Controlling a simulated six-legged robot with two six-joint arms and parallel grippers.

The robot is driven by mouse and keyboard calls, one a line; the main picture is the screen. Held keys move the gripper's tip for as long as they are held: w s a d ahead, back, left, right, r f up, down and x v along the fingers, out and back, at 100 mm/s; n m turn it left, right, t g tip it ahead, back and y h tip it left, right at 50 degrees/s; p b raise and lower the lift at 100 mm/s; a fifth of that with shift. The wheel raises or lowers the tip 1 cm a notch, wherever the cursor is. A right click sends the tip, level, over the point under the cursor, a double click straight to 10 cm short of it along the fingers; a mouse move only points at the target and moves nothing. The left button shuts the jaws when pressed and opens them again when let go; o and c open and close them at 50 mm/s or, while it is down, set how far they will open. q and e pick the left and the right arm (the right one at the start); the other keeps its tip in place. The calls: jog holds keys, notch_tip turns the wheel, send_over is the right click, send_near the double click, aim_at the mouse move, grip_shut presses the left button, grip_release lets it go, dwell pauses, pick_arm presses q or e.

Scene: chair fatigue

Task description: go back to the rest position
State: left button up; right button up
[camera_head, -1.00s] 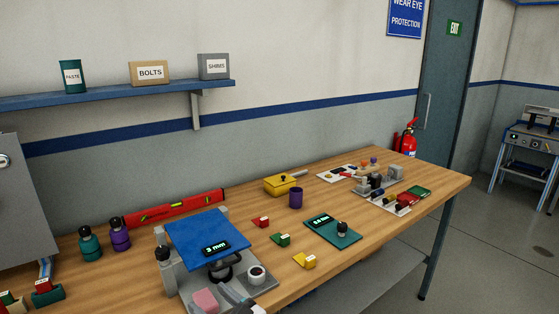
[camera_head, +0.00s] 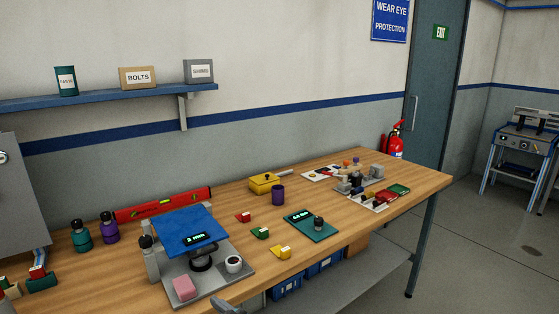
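A grey tip (camera_head: 228,306) of what looks like my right gripper shows at the bottom edge, low and in front of the workbench (camera_head: 345,222). Most of it is cut off, so I cannot tell whether it is open or shut. No held thing shows at it. My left gripper is not in view. Nearest the tip is a grey base plate (camera_head: 214,283) bearing a blue pad (camera_head: 188,224) with a "3 mm" display (camera_head: 196,239), a pink block (camera_head: 184,288) and a white cup with a dark inside (camera_head: 233,264). The tip appears apart from them.
Teal (camera_head: 81,236) and purple (camera_head: 109,228) bottles, a red level (camera_head: 165,203), a yellow box (camera_head: 264,183), a purple cup (camera_head: 278,195) and a green scale (camera_head: 312,226) stand on the bench. Blue bins (camera_head: 287,287) sit below.

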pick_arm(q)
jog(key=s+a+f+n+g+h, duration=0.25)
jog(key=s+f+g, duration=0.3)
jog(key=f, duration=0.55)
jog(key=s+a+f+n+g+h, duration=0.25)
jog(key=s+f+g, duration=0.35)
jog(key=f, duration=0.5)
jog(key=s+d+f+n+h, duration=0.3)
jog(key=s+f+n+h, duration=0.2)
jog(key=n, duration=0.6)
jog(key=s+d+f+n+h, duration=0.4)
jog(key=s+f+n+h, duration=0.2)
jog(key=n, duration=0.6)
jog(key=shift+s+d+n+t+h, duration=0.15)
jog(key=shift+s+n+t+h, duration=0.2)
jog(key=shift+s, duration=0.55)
